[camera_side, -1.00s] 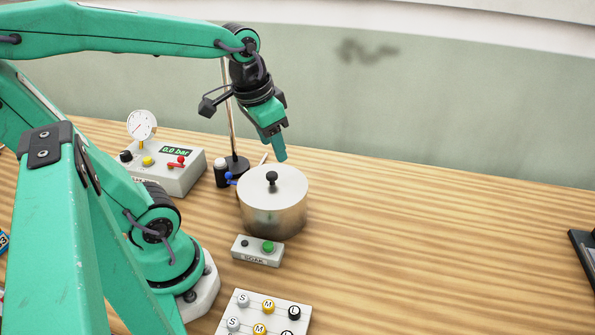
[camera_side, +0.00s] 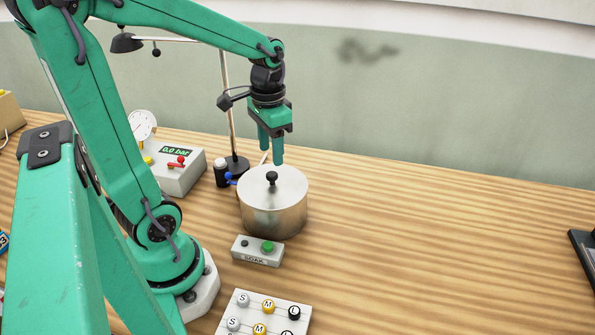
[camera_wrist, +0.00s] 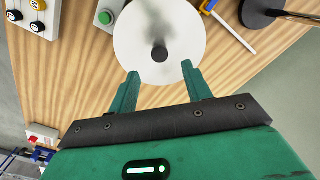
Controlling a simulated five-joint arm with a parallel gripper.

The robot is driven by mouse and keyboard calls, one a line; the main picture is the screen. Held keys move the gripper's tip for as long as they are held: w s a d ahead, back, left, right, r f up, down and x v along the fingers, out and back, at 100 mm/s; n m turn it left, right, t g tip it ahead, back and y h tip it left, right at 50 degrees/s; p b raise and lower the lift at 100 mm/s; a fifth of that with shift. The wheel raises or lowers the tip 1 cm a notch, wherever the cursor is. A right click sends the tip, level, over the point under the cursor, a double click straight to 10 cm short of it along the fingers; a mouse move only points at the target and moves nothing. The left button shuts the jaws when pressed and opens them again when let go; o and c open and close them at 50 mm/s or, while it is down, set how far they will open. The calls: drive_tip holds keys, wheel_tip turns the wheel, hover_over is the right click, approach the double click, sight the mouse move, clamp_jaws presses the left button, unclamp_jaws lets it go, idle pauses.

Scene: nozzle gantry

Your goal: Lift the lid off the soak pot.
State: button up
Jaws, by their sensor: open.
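The soak pot (camera_side: 273,217) is a silver metal pot standing on the wooden table. Its pale round lid (camera_side: 290,183) is on it, with a black knob (camera_side: 272,178) at the centre. My gripper (camera_side: 271,161) points down over the pot, with its fingertips a little above the knob in the side view. In the wrist view my gripper (camera_wrist: 159,74) is open and empty. There the lid (camera_wrist: 185,30) lies ahead of the fingers, and the knob (camera_wrist: 159,53) is roughly midway between their lines, just beyond the tips.
A small box with a green button (camera_side: 267,247) stands in front of the pot. A gauge box (camera_side: 182,177) and a stand with a thin pole (camera_side: 230,120) are behind it to the left. A tray of lettered nozzles (camera_side: 262,315) lies nearer.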

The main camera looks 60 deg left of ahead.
sight(272, 173)
drive_tip(key=shift+f, duration=0.45)
drive_tip(key=shift+f, duration=2.6)
clamp_jaws()
drive_tip(key=shift+r, duration=0.2)
